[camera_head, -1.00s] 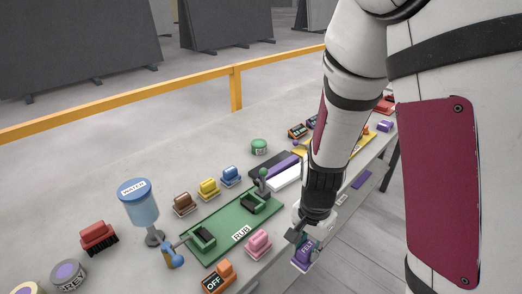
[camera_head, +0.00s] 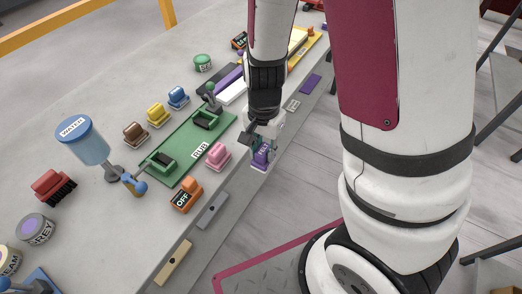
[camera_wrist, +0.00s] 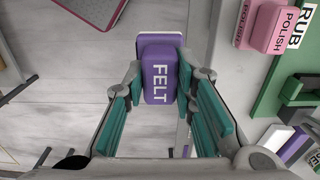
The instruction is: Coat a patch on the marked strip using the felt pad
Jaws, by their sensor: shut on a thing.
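The felt pad (camera_head: 262,156) is a purple block with a pale base and the word FELT on it. My gripper (camera_head: 262,138) is shut on it and holds it at the slab's front edge, right of a pink block (camera_head: 217,155). In the wrist view the felt pad (camera_wrist: 160,72) sits between the teal fingers of my gripper (camera_wrist: 163,95), with floor behind it. Along the slab's front face are a purple strip (camera_head: 310,83), a grey strip (camera_head: 211,210) and a beige strip (camera_head: 173,263). I cannot tell which is the marked strip.
A green RUB board (camera_head: 185,150) lies on the slab (camera_head: 100,220). Around it stand a blue water container (camera_head: 82,140), an orange OFF block (camera_head: 186,197), brown, yellow and blue blocks, a red brush (camera_head: 54,186) and tins. Open floor lies before the slab.

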